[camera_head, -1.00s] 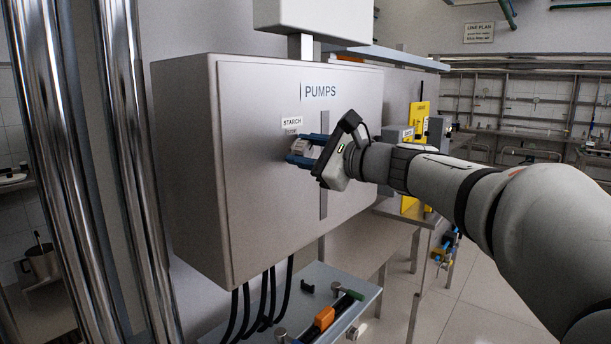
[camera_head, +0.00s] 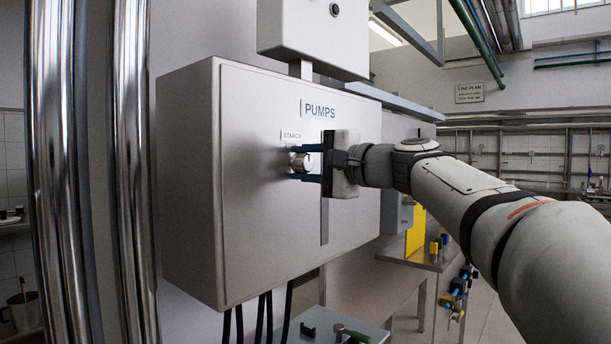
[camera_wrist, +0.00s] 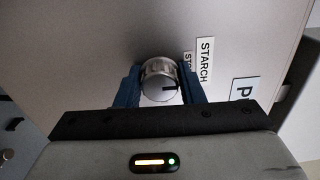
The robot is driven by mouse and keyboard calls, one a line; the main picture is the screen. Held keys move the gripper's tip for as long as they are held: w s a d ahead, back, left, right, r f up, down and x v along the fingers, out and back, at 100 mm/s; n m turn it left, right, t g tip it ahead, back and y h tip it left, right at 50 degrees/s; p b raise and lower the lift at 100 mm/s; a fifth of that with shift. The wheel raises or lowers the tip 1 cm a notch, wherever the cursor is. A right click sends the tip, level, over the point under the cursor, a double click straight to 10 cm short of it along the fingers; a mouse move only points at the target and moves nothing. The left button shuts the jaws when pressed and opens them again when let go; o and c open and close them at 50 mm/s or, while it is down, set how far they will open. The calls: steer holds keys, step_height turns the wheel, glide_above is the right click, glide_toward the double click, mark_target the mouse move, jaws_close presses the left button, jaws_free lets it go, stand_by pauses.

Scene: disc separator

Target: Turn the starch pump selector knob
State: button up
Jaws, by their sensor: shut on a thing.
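The starch knob (camera_wrist: 160,82) is a round silvery knob with a dark pointer line on its face. It sits on the front of the grey PUMPS cabinet (camera_head: 265,230), below the STARCH label (camera_head: 291,135). A second small label, partly hidden, is beside the knob in the wrist view. My gripper (camera_head: 303,164) is shut on the knob, with one blue finger on each side of it. In the head view the fingers lie one above the other and partly hide the knob (camera_head: 297,161). In the wrist view the pointer line points right, towards the labels.
Shiny vertical pipes (camera_head: 130,170) stand left of the cabinet. A smaller box (camera_head: 312,35) is above it. Black cables (camera_head: 265,320) hang below, over a grey surface (camera_head: 350,325) with tools. A yellow panel (camera_head: 415,230) is behind my arm.

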steer(key=shift+n, duration=0.3)
steer(key=o, duration=1)
steer(key=v, duration=0.7)
steer(key=shift+s+d, duration=0.25)
steer(key=shift+d, duration=0.1)
